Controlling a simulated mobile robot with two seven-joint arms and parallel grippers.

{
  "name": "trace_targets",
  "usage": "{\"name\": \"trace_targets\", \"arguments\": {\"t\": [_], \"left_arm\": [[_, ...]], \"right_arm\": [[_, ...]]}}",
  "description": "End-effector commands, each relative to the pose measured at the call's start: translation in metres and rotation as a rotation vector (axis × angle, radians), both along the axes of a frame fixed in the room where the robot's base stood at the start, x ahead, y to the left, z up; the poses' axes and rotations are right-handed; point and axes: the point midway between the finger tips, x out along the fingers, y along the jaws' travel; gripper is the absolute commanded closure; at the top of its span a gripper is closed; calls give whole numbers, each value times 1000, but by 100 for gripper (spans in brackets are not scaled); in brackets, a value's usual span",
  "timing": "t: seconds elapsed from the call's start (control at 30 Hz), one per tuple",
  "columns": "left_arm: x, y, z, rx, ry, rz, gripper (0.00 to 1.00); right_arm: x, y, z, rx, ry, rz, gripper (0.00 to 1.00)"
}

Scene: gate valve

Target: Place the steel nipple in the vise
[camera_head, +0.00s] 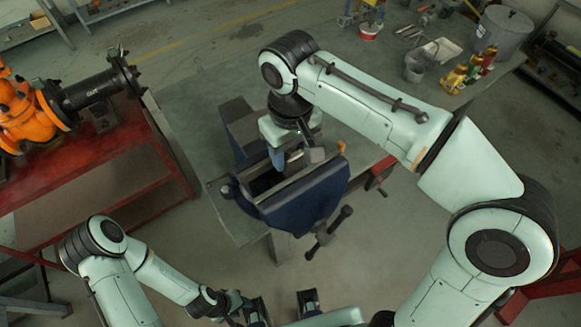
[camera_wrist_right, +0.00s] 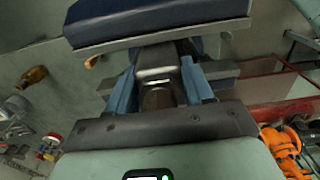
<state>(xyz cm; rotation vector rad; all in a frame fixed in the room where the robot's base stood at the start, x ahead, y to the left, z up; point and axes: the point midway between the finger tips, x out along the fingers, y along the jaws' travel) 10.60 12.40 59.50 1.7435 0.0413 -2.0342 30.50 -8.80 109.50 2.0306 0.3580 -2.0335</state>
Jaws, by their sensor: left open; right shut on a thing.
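The blue vise (camera_head: 305,205) is fixed at the corner of the grey bench, and its jaws are apart. It also fills the top of the right wrist view (camera_wrist_right: 160,18). My right gripper (camera_head: 294,157) points down over the vise's jaws. In the right wrist view its two blue fingers are shut on a shiny metal piece, the steel nipple (camera_wrist_right: 157,74). The nipple is mostly hidden by the fingers; whether it touches the vise jaws I cannot tell. My left gripper (camera_head: 282,306) is open and empty at the bottom of the head view, in front of the vise.
The vise handle (camera_head: 328,233) sticks out toward me. A red stand with an orange valve (camera_head: 25,115) and dark pipe is at the left. Bottles (camera_head: 470,70), a grey pot (camera_head: 502,32) and tools stand at the bench's far right. Floor lies between stand and bench.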

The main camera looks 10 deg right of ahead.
Motion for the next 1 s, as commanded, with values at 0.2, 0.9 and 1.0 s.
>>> {"name": "trace_targets", "arguments": {"t": [0.2, 0.9, 1.0], "left_arm": [[-2, 0, -5, 0, 2, 0, 57], [-6, 0, -14, 0, 7, 0, 57], [-6, 0, -14, 0, 7, 0, 57]], "right_arm": [[0, 0, -18, 0, -1, -1, 100], [0, 0, -56, 0, -1, -1, 42], [0, 0, -55, 0, -1, 0, 23]]}}
